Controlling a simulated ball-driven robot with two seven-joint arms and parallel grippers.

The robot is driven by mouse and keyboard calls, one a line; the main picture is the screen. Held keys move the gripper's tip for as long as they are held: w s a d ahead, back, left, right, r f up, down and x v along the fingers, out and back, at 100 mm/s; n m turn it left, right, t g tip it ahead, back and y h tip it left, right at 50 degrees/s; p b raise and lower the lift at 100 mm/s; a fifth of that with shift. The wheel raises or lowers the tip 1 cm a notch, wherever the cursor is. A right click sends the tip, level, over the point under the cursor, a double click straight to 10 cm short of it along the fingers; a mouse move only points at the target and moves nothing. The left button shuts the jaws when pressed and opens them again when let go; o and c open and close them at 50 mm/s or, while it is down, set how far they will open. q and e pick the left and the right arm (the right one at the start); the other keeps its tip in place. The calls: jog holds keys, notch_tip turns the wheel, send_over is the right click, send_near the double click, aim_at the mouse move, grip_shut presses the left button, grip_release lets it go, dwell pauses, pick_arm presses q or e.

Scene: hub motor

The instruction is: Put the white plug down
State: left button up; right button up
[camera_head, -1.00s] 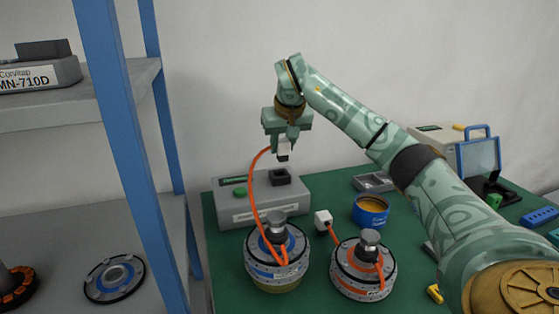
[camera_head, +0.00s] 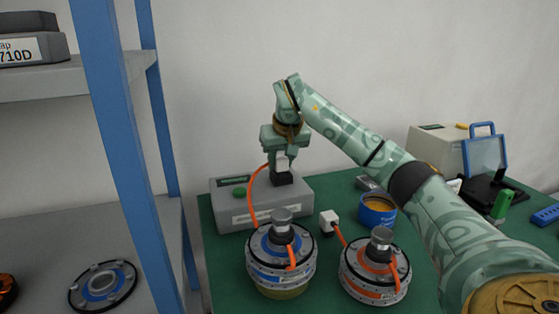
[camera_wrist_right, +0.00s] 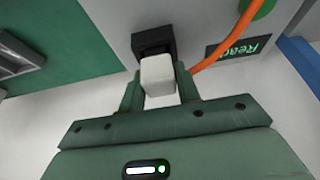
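My right gripper (camera_head: 281,167) is shut on the white plug (camera_head: 281,164), over the black socket (camera_head: 281,178) on the grey tester box (camera_head: 262,205). In the right wrist view the white plug (camera_wrist_right: 157,77) sits between the two fingers (camera_wrist_right: 158,92), with its far end at the black socket (camera_wrist_right: 153,43). I cannot tell whether it is seated in it. An orange cable (camera_head: 251,200) runs from the plug down to the left hub motor (camera_head: 281,262). My left gripper is not in view.
A second hub motor (camera_head: 375,268) stands to the right, its own white plug (camera_head: 328,219) lying on the green mat. A blue tin (camera_head: 377,212) is behind it. A blue shelf post (camera_head: 122,150) stands at left. My right arm spans the table's right side.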

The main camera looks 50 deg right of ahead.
jog(key=shift+o, duration=1.4)
jog(key=shift+r, duration=0.1)
jog(key=shift+r+p, duration=0.25)
jog(key=shift+p, duration=0.1)
pick_arm(q)
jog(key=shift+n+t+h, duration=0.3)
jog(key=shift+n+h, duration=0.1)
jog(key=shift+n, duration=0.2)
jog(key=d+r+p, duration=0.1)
jog(key=p, duration=0.1)
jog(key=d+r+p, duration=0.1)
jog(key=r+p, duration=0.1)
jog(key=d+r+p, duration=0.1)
jog(key=p, duration=0.1)
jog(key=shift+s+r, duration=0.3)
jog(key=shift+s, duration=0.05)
pick_arm(e)
jog(key=v, duration=1.2)
